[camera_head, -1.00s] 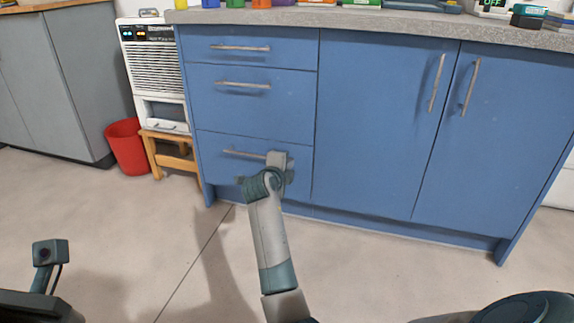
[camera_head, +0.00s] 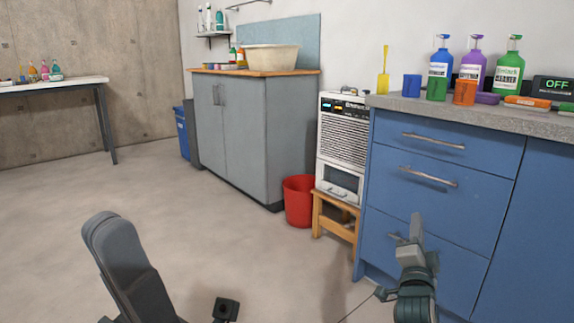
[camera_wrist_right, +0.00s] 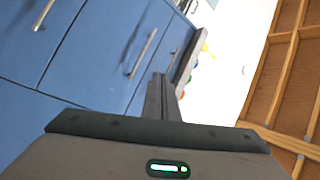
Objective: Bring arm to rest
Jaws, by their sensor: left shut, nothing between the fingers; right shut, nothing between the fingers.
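My right gripper (camera_head: 416,240) is in front of the lowest drawer of the blue cabinet (camera_head: 440,215), partly covering that drawer's handle. I cannot tell whether it touches the handle. In the right wrist view the right gripper's dark fingers (camera_wrist_right: 162,95) are shut together with nothing between them, and blue drawer fronts show beyond.
A wooden stool (camera_head: 335,218) bears a white appliance (camera_head: 342,145) beside the blue cabinet. A red bucket (camera_head: 299,200) stands left of it, near a grey cabinet (camera_head: 240,135). Bottles and cups stand on the worktop (camera_head: 460,112). The floor at left is clear.

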